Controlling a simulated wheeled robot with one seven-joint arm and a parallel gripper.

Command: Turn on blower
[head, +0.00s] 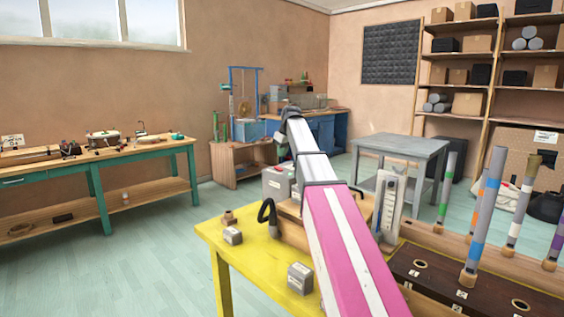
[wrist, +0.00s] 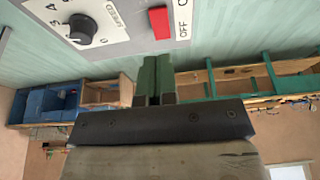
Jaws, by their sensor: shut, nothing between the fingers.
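In the wrist view a grey control panel (wrist: 125,42) fills the top, with a black knob (wrist: 85,30) marked SPEED and a red rocker switch (wrist: 159,22) beside OFF lettering. In the head view a grey box (head: 276,183), which looks like the blower, stands on the yellow table, partly hidden by my arm. My gripper (wrist: 157,62) is shut and empty, its green fingertips just below the red switch in the wrist picture. A gap seems to show between them; contact cannot be told. In the head view my fingers are not clear beyond my dark wrist.
The yellow table (head: 215,238) carries small grey blocks (head: 300,277), a black curved handle or hose (head: 267,211) and a white gauge panel (head: 390,203). Colored tubes (head: 480,220) stand upright at right. A grey table (head: 400,147) is behind; open floor lies left.

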